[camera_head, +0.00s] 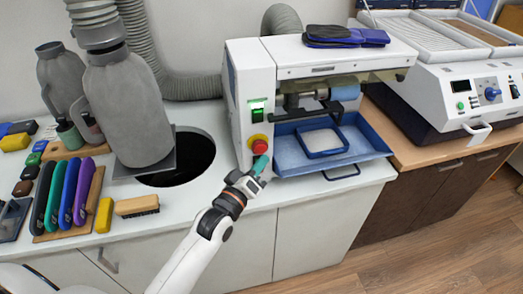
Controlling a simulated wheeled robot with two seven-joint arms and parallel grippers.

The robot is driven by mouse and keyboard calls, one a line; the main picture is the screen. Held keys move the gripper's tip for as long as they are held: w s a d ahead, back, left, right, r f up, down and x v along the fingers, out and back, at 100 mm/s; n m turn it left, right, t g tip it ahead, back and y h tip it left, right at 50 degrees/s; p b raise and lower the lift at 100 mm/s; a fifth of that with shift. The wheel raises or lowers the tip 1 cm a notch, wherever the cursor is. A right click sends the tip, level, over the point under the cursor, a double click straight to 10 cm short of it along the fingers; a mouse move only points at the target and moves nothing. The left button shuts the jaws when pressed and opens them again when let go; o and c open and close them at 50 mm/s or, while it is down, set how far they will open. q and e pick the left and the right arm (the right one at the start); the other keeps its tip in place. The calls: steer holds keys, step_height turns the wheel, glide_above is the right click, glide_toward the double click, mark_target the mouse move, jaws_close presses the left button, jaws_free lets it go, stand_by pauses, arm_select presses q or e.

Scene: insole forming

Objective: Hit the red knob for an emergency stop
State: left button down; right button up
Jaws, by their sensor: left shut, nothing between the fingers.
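The red knob (259,147) is on the front of the white machine (246,81), low on its left side panel, with a yellow surround behind it. A lit green switch (257,112) sits above it. My left gripper (260,165), with teal fingers, is shut and empty. Its fingertips are just below the knob in the picture, very close to it. I cannot tell whether they touch it. My right gripper is not in view.
A blue tray (375,147) extends from the machine to the right of my gripper. To the left are a round dark hole (190,165) in the counter, a grey hose (190,86), brushes and coloured insoles (68,190). A second machine (462,90) stands at right.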

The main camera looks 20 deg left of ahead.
arm_select(q)
steer(key=s+d+p, duration=0.1)
steer(key=s, duration=0.1)
steer(key=s+d, duration=0.1)
steer(key=s, duration=0.1)
steer(key=shift+d+p, duration=0.4)
stand_by(0.6)
